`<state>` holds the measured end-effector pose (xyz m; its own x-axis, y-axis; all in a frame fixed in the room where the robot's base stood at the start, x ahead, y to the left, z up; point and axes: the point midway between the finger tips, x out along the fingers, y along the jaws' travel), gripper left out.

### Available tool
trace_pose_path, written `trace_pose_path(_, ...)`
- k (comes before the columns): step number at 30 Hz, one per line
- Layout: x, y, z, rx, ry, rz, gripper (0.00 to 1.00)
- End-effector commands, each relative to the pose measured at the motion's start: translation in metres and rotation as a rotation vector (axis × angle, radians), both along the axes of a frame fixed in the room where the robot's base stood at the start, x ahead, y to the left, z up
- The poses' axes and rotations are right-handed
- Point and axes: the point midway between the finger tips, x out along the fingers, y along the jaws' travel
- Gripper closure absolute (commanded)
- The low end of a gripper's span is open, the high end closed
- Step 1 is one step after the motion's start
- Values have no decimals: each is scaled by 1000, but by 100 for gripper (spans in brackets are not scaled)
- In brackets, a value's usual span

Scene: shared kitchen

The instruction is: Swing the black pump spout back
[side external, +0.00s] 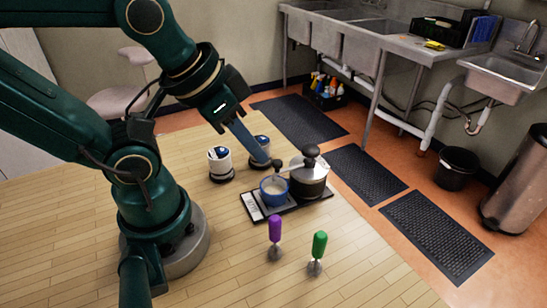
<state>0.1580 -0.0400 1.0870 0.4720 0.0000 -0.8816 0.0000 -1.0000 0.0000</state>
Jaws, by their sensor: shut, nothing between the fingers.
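The pump (309,184) is a silver-grey pot with a black top and a black knob, standing on a dark tray (290,207). Its spout (291,167) reaches left from the top over a blue cup (274,197) with pale contents. The spout looks greyish with a dark end. My gripper (267,161) has long blue fingers, shut and empty, pointing down and right from the upper left. The fingertips are right beside the dark end of the spout; I cannot tell whether they touch it.
Two white canisters with dark bases, one at left (221,165) and one (262,146) partly behind my fingers, stand close to the tray. The wooden tabletop (215,265) is clear at the front left.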

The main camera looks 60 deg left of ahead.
Motion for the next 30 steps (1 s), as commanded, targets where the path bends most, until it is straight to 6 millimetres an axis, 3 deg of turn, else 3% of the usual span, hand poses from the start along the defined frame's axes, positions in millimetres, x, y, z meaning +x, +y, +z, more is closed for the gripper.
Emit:
trace_pose_path(8, 0, 0, 0, 0, 0, 0, 100)
trace_pose_path(12, -1, 0, 0, -13, 4, 25, 46)
trace_pose_path(20, 8, 4, 14, -146, 82, 324, 46)
trace_pose_path(30, 47, 26, 11, -255, 316, 831, 46)
